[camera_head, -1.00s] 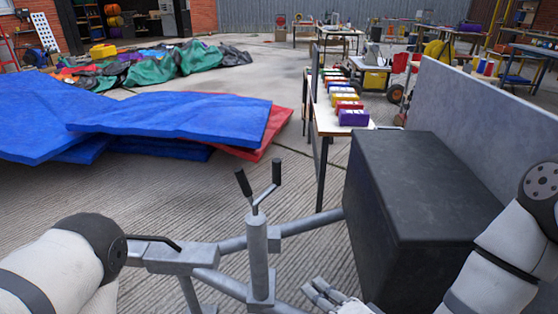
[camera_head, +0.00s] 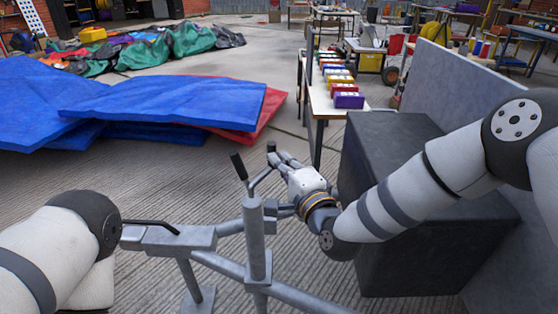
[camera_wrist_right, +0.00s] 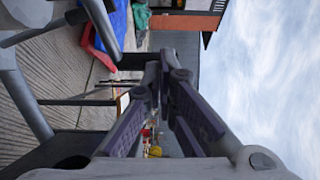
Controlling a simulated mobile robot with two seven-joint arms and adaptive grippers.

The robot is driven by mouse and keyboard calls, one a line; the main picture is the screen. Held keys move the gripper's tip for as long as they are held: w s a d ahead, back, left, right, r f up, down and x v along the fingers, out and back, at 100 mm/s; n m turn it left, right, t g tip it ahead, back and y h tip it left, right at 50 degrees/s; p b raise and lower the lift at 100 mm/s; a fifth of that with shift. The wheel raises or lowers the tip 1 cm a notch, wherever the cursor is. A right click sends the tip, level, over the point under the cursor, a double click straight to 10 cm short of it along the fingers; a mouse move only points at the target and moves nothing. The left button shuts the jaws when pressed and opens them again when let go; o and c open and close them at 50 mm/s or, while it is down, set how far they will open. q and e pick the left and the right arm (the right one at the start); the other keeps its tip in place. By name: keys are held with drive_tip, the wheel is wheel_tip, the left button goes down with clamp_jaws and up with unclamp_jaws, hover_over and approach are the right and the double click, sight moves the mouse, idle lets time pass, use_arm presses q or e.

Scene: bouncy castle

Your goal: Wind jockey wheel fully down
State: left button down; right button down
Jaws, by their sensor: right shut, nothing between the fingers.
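The jockey wheel (camera_head: 254,240) is an upright grey tube on the trailer's grey drawbar frame. The wheel at the bottom is out of view. My right gripper (camera_head: 280,160) is just to the right of the crank, close to the right-hand grip. I cannot tell whether it touches. In the right wrist view its fingers (camera_wrist_right: 160,75) are together with nothing between them. My left arm shows at the lower left, but its gripper is out of view.
A black box (camera_head: 400,150) stands right of the drawbar before a grey panel (camera_head: 470,90), with my right arm across it. Blue mats (camera_head: 160,105) lie on the concrete at left. A table (camera_head: 320,100) with coloured boxes stands behind. The drawbar's coupling (camera_head: 170,238) is at left.

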drive_tip(key=shift+w+a, duration=0.15)
drive_tip(key=shift+w, duration=0.2)
drive_tip(key=shift+w+a+b, duration=0.35)
drive_tip(key=shift+w+a, duration=0.1)
drive_tip(key=shift+w, duration=0.15)
drive_tip(key=shift+s, duration=0.1)
